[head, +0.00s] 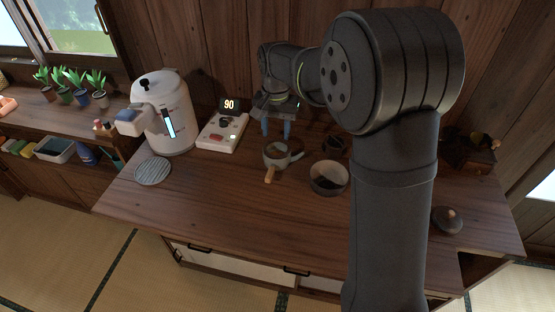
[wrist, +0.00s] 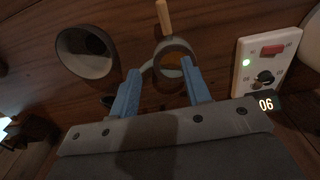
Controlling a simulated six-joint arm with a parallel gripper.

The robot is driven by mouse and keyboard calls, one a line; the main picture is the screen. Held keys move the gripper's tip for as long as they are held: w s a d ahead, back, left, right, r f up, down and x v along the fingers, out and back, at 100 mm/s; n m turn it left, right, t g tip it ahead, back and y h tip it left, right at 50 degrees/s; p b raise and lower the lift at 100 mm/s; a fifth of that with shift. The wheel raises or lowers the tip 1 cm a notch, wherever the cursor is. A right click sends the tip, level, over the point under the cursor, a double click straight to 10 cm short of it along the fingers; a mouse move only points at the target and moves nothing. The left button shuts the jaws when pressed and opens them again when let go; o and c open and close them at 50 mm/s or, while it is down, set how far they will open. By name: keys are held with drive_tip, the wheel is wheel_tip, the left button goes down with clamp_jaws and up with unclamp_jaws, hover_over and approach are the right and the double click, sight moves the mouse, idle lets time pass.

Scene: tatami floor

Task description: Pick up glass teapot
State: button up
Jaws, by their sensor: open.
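A small round pot with a wooden side handle, which looks to be the glass teapot (head: 276,156), stands on the wooden counter in the middle of the head view. In the wrist view the teapot (wrist: 174,47) shows from above, with its handle pointing up in the picture and something amber inside. My gripper (head: 276,128) is open, its blue fingers pointing down just behind the teapot. In the wrist view my gripper (wrist: 160,70) has its fingertips at the near side of the pot, one to each side. I cannot tell whether they touch it.
A bowl (head: 329,179) with dark contents stands close to the right of the teapot. A control box (head: 222,131) and a white kettle (head: 168,115) are to the left, with a round ribbed mat (head: 153,171). A dark lid (head: 447,219) lies at right. The front counter is clear.

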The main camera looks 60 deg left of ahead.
hover_over(271, 169)
wheel_tip(271, 169, down, 11)
drive_tip(key=shift+w+f, duration=0.1)
drive_tip(key=shift+f, duration=0.05)
drive_tip(key=shift+d+f, duration=0.1)
drive_tip(key=shift+f, duration=3)
clamp_jaws()
